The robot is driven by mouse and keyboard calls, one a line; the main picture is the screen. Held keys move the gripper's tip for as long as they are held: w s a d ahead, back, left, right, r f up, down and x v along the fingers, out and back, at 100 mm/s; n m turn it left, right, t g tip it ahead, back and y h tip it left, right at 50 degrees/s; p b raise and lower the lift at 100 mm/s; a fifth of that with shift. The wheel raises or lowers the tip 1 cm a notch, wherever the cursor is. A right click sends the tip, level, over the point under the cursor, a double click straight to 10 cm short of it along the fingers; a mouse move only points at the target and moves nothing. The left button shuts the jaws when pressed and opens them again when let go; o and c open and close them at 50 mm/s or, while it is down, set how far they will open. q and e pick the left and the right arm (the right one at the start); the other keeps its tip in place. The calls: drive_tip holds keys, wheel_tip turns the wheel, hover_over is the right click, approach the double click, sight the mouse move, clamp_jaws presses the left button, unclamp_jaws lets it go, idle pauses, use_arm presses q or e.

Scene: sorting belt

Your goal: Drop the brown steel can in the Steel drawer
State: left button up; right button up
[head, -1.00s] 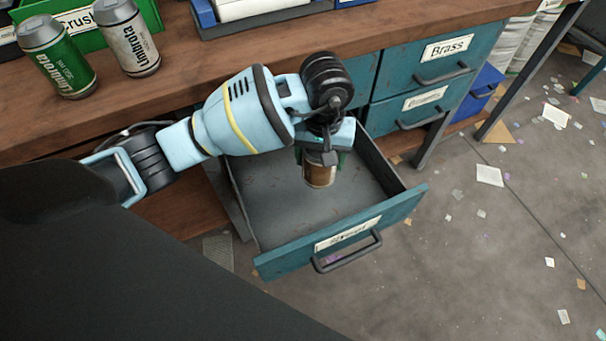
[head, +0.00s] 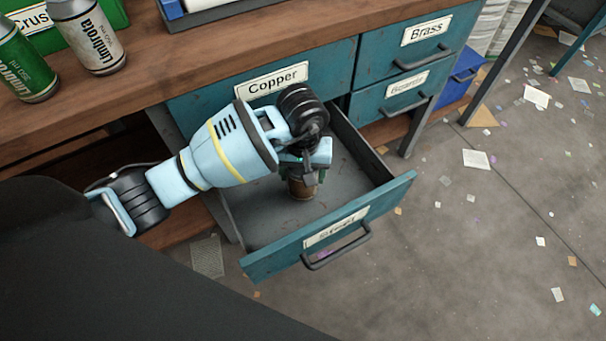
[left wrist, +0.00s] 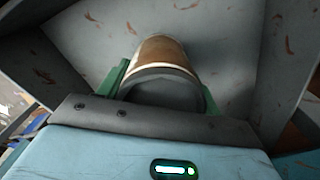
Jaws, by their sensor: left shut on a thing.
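The brown steel can (head: 301,190) is inside the open Steel drawer (head: 262,228), low over its bare grey floor; I cannot tell whether it touches the floor. My left gripper (head: 304,172) reaches down into the drawer and is shut on the can near its top. In the left wrist view the can (left wrist: 164,52) sits between the green fingers (left wrist: 162,88), its grey end towards the camera. The drawer floor (left wrist: 225,35) shows behind it. My right gripper is not in view.
The Copper drawer (head: 315,78), Brass drawer (head: 405,60) and another drawer (head: 385,105) below Brass are shut. A green can (head: 25,70) and a silver can (head: 92,38) stand on the wooden bench top (head: 150,85) beside a green bin (head: 50,35). Scraps litter the floor.

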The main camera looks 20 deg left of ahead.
use_arm(q)
drive_tip(key=shift+f, duration=0.7)
drive_tip(key=shift+f+b, duration=0.3)
drive_tip(key=shift+f, duration=0.1)
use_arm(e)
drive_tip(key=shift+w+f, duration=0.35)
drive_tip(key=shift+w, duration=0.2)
use_arm(q)
drive_tip(key=shift+f, duration=0.25)
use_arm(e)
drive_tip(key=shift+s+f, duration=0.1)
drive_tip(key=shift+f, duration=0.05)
use_arm(q)
drive_tip(key=o, duration=0.7)
drive_tip(key=shift+o, duration=1.3)
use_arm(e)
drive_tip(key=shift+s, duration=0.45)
